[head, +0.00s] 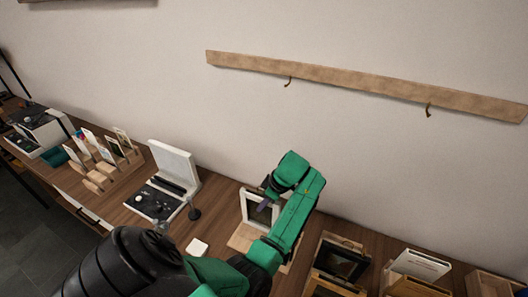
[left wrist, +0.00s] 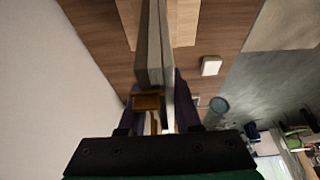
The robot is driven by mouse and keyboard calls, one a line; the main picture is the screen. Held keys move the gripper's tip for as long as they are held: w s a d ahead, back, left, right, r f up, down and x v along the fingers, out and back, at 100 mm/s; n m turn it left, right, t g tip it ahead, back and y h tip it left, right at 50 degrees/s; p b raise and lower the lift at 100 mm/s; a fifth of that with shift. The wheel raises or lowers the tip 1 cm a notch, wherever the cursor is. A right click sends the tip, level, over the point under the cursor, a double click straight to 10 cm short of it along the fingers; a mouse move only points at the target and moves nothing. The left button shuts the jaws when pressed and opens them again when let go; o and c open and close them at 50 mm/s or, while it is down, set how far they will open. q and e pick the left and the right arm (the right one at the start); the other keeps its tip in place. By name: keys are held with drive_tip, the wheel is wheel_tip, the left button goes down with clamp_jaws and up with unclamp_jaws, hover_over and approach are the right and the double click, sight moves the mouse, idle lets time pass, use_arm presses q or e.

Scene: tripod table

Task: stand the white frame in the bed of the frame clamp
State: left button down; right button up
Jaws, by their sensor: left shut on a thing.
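The white frame (head: 245,209) with a dark picture is upright over a light wooden base (head: 240,241), which looks like the frame clamp, in the middle of the head view. My left gripper (head: 266,201) is shut on the frame's edge. In the left wrist view the frame (left wrist: 151,45) shows nearly edge-on between my fingers (left wrist: 155,110), with the pale wooden base (left wrist: 183,22) beyond it. A small brass-coloured piece (left wrist: 147,101) shows at the frame near my fingers. My arm hides part of the base; I cannot tell whether the frame touches its bed. My right gripper is not in view.
A small white block (head: 197,246) lies left of the base. An open white case (head: 173,165) and a stand of small cards (head: 105,158) are farther left. Wooden boxes with frames (head: 340,258) stand close on the right. A hook rail (head: 360,85) is on the wall.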

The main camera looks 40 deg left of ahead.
use_arm(q)
drive_tip(key=shift+f+b, duration=1.3)
drive_tip(key=shift+f, duration=1.05)
drive_tip(key=c, duration=0.5)
unclamp_jaws()
drive_tip(key=shift+r, duration=0.1)
wheel_tip(320, 180, up, 3)
drive_tip(key=p, duration=0.3)
wheel_tip(320, 180, up, 6)
hover_over(264, 211)
drive_tip(key=w+a, duration=0.1)
